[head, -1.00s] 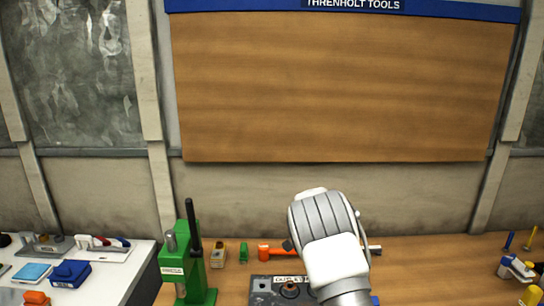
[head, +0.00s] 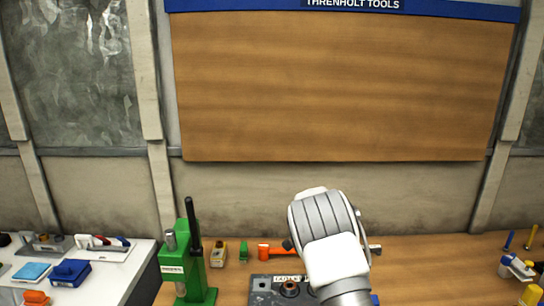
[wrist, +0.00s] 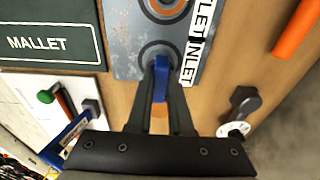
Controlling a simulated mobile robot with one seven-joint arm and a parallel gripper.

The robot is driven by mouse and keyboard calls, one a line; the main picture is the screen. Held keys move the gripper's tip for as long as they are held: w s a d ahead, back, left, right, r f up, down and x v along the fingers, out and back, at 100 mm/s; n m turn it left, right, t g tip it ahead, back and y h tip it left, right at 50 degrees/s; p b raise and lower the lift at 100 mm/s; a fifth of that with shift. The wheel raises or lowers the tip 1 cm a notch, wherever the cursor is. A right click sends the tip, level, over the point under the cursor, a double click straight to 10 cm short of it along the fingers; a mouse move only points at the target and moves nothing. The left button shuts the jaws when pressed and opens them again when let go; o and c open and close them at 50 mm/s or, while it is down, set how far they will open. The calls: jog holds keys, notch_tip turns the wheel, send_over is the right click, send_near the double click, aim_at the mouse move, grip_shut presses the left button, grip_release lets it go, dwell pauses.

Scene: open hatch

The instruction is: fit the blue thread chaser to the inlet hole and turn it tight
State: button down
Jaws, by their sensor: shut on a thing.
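In the wrist view my gripper (wrist: 161,97) is shut on the blue thread chaser (wrist: 160,78), which shows between the fingertips. The chaser's far end is at the dark round inlet hole (wrist: 152,50) in the grey plate (wrist: 126,40), beside the INLET label (wrist: 198,48). I cannot tell how deep it sits in the hole. In the head view my arm hides the gripper, the chaser and the inlet hole. The left part of the plate (head: 262,285) shows there, with the outlet hole (head: 289,289).
A green press (head: 184,265) stands left of the plate. An orange-handled tool (head: 265,252) lies behind it. In the wrist view a black knob with a white dial (wrist: 240,110) is to the right, and a green MALLET panel (wrist: 50,43) to the left.

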jog(key=m, duration=0.3)
jog(key=f+m+g, duration=0.1)
jog(key=m, duration=0.2)
jog(key=shift+s+a+p, duration=0.1)
jog(key=shift+s+p, duration=0.05)
jog(key=shift+p, duration=0.15)
jog(key=c, duration=0.8)
grip_release()
jog(key=shift+o, duration=0.2)
jog(key=shift+w+r+p, duration=0.15)
jog(key=shift+r+p, duration=1.2)
jog(key=shift+r, duration=1)
jog(key=shift+w+r+p, duration=0.15)
jog(key=shift+r+p, duration=1.15)
jog(key=shift+r, duration=1.05)
